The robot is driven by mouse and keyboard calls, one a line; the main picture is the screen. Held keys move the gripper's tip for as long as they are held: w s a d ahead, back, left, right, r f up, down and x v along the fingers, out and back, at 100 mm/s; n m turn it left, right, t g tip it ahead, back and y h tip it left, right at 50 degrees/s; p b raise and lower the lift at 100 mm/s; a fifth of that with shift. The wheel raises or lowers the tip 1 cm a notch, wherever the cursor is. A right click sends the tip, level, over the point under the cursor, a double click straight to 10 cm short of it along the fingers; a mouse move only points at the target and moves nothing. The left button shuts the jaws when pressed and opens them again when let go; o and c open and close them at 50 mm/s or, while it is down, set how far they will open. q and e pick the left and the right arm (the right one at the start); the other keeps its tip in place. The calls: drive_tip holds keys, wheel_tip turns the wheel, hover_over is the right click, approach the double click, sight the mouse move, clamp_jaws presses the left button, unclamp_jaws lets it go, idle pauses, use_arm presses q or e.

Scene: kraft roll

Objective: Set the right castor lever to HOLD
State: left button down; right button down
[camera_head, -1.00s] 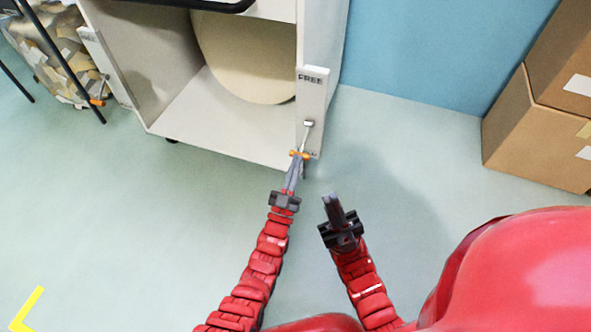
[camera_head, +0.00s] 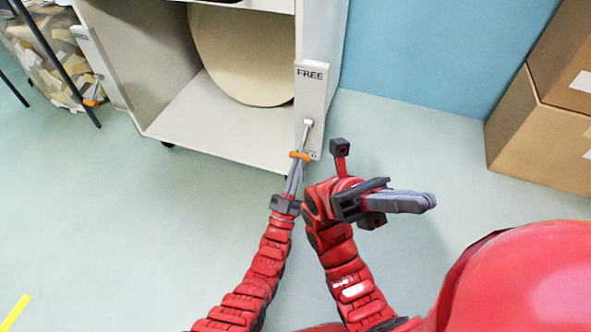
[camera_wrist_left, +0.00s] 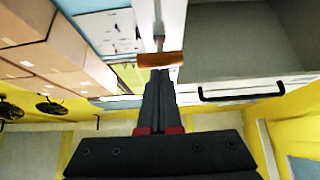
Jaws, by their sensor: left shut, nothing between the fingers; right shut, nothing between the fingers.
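The right castor lever (camera_head: 303,138) is mounted on a pale plate (camera_head: 312,92) at the cart's right front post. FREE is printed at the plate's top; the lower label is mostly hidden. The lever points down, slightly left, with its orange grip (camera_head: 299,155) at the lower end. My left gripper (camera_head: 297,164) is shut and empty, its tips at the orange grip. In the left wrist view, the orange grip (camera_wrist_left: 160,60) lies across just beyond the fingertips (camera_wrist_left: 160,76); contact is unclear. My right gripper (camera_head: 432,200) is shut and empty, pointing right, away from the cart.
The cart's open shelf (camera_head: 215,125) holds a large round kraft roll (camera_head: 245,55). A second lever (camera_head: 92,92) with an orange grip is at the left post. Cardboard boxes (camera_head: 540,140) stand at the right. The floor in front is clear.

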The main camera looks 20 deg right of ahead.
use_arm(q)
drive_tip(key=shift+f, duration=0.1)
use_arm(e)
drive_tip(key=shift+s+d+r+n+t+h, duration=0.25)
drive_tip(key=shift+s+d+n+t+h, duration=0.2)
drive_tip(key=shift+s+t+h, duration=0.2)
use_arm(q)
drive_tip(key=shift+w, duration=0.1)
